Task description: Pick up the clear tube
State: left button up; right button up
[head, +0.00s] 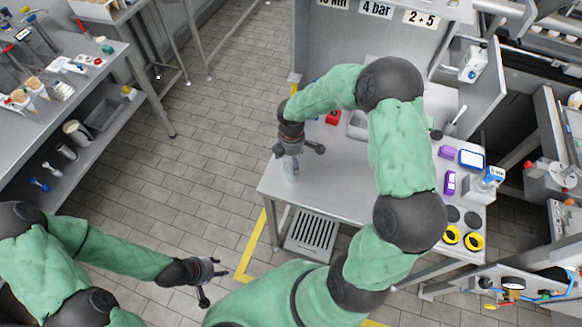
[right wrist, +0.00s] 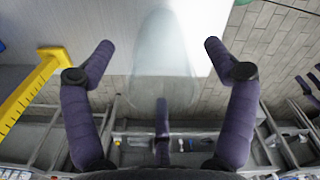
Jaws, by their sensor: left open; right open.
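The clear tube (head: 291,169) is faint and see-through at the left part of the grey workbench (head: 330,185) in the head view. In the right wrist view the clear tube (right wrist: 165,45) shows as a pale translucent shape between the fingers. My right gripper (head: 298,156) is directly over the tube, with its dark fingers open and spread around it. I see no finger clearly touching the tube. The tube's lower end is hard to make out. My left gripper (head: 207,282) is open and empty above the tiled floor, away from the bench.
On the bench are a red item (head: 332,118), purple boxes (head: 449,183), a white-framed device (head: 471,159) and yellow rings (head: 474,241). A side panel (head: 482,95) stands at the bench's right rear. Another bench (head: 108,57) stands at left. Open floor (head: 205,150) lies between.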

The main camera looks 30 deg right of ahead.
jog(key=shift+f, duration=0.25)
jog(key=shift+s, duration=0.1)
jog(key=c, duration=1.2)
jog(key=shift+r, duration=0.15)
jog(key=shift+c, duration=0.2)
